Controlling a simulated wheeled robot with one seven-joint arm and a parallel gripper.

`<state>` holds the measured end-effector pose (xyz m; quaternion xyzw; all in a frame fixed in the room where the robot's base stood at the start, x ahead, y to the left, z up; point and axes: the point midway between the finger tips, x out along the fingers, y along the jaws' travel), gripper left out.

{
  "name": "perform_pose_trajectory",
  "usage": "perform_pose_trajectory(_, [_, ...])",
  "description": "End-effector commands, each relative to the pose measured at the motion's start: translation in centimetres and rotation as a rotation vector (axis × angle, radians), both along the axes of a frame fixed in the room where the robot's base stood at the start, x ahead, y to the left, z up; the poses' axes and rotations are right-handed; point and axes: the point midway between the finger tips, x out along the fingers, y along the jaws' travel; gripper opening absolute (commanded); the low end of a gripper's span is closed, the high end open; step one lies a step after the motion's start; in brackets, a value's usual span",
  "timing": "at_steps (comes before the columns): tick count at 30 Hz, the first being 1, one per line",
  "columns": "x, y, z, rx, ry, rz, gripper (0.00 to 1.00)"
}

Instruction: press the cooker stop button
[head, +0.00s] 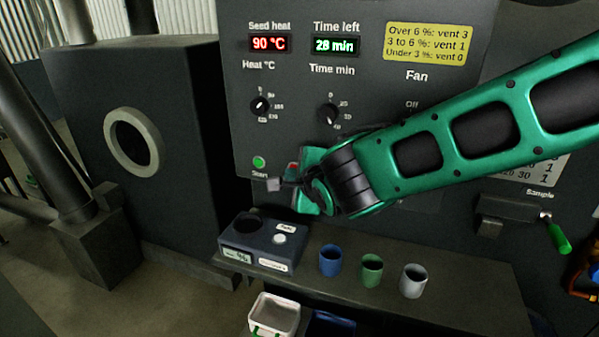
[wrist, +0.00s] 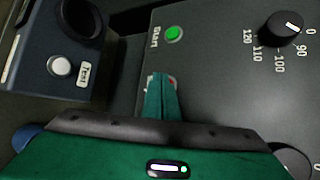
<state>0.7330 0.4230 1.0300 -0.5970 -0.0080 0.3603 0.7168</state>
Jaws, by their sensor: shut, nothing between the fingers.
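The cooker panel (head: 295,105) is dark grey and upright. The stop button is red and mostly hidden by my gripper; a bit of red shows in the head view (head: 292,167) and beside my fingertips in the wrist view (wrist: 173,83). The green start button (head: 259,162) is to its left in the head view; it also shows in the wrist view (wrist: 174,35). My gripper (head: 276,184) is shut and empty, its fingertips (wrist: 160,78) in front of the stop button's spot. I cannot tell if they touch the button or panel.
Above are the heat dial (head: 260,106), the time dial (head: 328,114) and displays reading 90 °C and 28 min. Below, a shelf (head: 455,290) holds a meter box (head: 262,243) and blue (head: 330,262), green (head: 371,272) and grey (head: 413,283) cups.

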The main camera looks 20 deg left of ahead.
Motion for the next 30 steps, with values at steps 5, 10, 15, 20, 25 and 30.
perform_pose_trajectory(5, [0.21,-0.03,-0.01,-0.001,0.000,-0.001,0.00])
perform_pose_trajectory(10, [0.39,-0.05,-0.02,-0.001,0.000,-0.001,0.00])
perform_pose_trajectory(15, [0.55,-0.07,-0.02,0.000,0.001,-0.001,0.00])
perform_pose_trajectory(20, [0.55,-0.08,-0.02,0.000,0.001,-0.001,0.00])
perform_pose_trajectory(25, [0.45,-0.07,-0.01,-0.001,0.000,-0.001,0.00])
perform_pose_trajectory(30, [-0.19,-0.01,0.01,0.000,0.000,0.000,0.00])
